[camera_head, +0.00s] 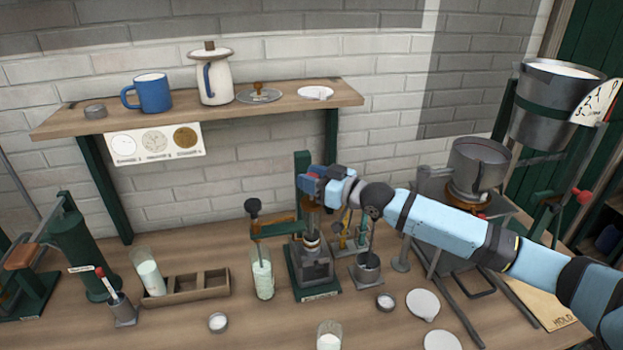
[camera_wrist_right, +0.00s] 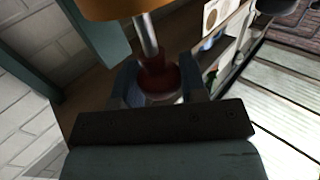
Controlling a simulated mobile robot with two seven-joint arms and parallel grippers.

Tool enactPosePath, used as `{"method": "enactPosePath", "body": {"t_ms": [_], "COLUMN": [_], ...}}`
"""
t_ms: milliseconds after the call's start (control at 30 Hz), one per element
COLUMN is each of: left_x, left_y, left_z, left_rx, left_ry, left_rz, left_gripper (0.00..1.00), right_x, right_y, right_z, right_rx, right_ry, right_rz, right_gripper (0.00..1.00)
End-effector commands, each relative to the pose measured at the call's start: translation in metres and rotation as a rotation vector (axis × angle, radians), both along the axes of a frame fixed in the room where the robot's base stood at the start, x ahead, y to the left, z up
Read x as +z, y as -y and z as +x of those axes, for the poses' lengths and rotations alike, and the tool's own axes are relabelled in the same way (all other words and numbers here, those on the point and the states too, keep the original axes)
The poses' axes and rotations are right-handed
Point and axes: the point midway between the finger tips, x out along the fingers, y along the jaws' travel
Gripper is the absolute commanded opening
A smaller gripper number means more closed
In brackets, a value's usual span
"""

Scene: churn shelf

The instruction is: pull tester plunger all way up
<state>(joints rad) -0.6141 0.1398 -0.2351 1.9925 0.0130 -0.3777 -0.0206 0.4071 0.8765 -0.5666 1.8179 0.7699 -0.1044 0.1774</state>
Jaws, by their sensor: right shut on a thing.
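The tester (camera_head: 315,268) stands on the table, with a green base, a grey metal block and a green upright post behind. My right gripper (camera_head: 311,184) comes in from the right at the top of the tester, in front of its post. In the right wrist view, the gripper (camera_wrist_right: 160,88) has its two blue fingers on either side of a dark red knob (camera_wrist_right: 158,75) on a metal rod (camera_wrist_right: 146,36), shut on it. In the head view the gripper hides the plunger's top. My left gripper is not in view.
A wooden shelf (camera_head: 240,112) with a blue mug (camera_head: 152,93) and a white jug (camera_head: 214,82) hangs behind. A glass (camera_head: 263,278) stands close left of the tester, a metal cup (camera_head: 368,268) close right.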

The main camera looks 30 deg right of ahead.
Motion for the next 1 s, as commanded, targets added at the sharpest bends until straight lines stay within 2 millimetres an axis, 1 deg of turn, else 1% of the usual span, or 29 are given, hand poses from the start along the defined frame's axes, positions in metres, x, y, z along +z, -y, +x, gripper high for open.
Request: {"method": "enactPosePath", "body": {"t_ms": [33,200,233,333,600,633,667,700,733,1000], "left_x": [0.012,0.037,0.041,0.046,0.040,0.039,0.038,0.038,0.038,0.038], "left_y": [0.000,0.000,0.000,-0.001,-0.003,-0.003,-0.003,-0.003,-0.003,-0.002], "left_z": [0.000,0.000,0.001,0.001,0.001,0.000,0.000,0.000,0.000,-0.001], "left_rx": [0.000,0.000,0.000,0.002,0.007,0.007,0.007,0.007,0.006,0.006], "left_ry": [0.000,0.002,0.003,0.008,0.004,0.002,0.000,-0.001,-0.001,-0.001], "left_rz": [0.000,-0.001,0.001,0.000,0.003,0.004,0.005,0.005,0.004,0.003], "left_gripper": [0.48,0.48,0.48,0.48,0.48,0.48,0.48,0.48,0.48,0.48], "right_x": [0.017,0.053,0.058,0.065,0.065,0.066,0.066,0.065,0.065,0.062], "right_y": [0.001,0.001,0.001,0.001,0.001,0.001,0.001,0.001,0.001,0.001], "right_z": [0.001,0.001,0.001,0.001,0.001,0.001,0.001,0.001,0.001,0.000], "right_rx": [-0.001,-0.001,-0.001,-0.001,-0.001,-0.001,-0.001,-0.001,-0.001,-0.001], "right_ry": [0.004,0.006,0.006,0.005,0.010,0.010,0.010,0.009,0.008,0.004], "right_rz": [0.000,-0.001,0.000,0.001,0.002,0.002,0.002,0.002,0.002,0.001], "right_gripper": [0.00,0.00,0.00,0.00,0.00,0.46,0.53,0.62,0.63,0.63]}}
